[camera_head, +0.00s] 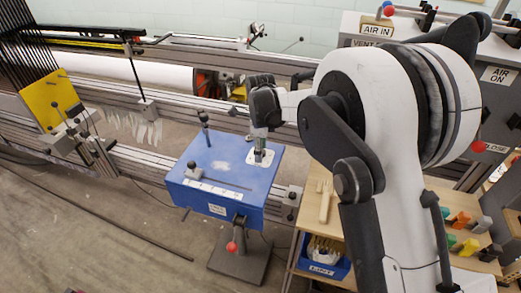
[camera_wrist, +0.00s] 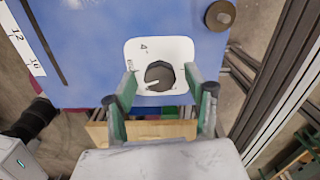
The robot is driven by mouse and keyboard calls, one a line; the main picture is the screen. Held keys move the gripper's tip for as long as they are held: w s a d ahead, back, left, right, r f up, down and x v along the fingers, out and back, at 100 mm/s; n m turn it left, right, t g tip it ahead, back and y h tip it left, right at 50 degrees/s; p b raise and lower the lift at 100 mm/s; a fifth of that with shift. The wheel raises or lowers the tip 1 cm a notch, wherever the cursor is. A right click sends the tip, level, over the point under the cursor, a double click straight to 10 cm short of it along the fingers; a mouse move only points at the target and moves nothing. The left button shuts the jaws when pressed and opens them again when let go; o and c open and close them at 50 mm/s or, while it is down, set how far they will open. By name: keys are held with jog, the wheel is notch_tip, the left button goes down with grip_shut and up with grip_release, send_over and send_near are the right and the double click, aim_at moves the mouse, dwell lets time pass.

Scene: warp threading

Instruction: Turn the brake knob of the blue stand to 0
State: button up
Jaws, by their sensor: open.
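The blue stand (camera_head: 222,172) is a box with a sloped blue top, in the middle of the head view. Its top also fills the upper part of the wrist view (camera_wrist: 95,60). The brake knob (camera_wrist: 160,75) is dark and round on a white dial plate (camera_wrist: 176,47). A light pointer mark on it faces the lower left in the wrist view. A 4 is legible on the plate; other marks are partly covered. My gripper (camera_wrist: 161,72) is open, one finger on each side of the knob. I cannot tell whether they touch it. In the head view my gripper (camera_head: 261,147) hides the knob.
A second dark round knob (camera_wrist: 220,15) sits at the stand's corner. A slot and number strip lie on its top. Metal rails (camera_head: 150,160) run behind. A wooden table (camera_head: 320,215) with a blue bin (camera_head: 325,268) stands at right. A red-tipped lever (camera_head: 232,246) hangs in front.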

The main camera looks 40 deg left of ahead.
jog(key=shift+c, duration=0.5)
jog(key=c, duration=1)
jog(key=shift+c, duration=0.2)
